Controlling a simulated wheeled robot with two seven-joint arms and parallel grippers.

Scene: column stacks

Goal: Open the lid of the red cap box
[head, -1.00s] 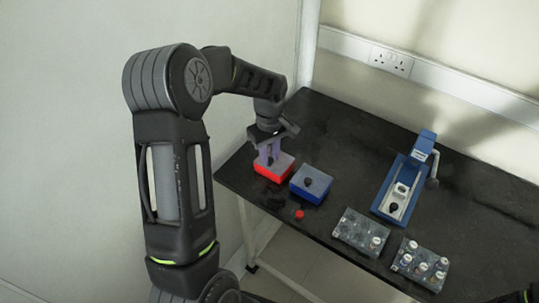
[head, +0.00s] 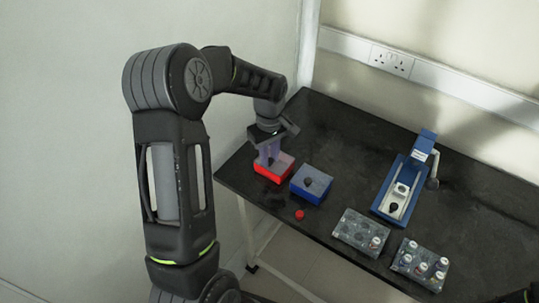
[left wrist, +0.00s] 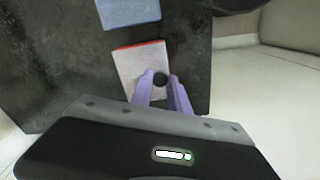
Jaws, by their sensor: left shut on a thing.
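The red cap box (head: 272,176) stands near the table's left edge, with a pale grey lid (left wrist: 132,66) and a dark round knob (left wrist: 160,80) on it. My left gripper (head: 268,160) reaches down onto this box from above. In the left wrist view its purple fingers (left wrist: 159,76) sit on both sides of the knob and are shut on it. The lid appears to be on the box; I cannot tell whether there is a gap beneath it.
A blue box (head: 311,185) with a dark knob stands close to the right of the red one. A small red cap (head: 299,215) lies in front. Two clear racks (head: 361,232) with vials and a blue device (head: 404,188) are further right. The back of the table is clear.

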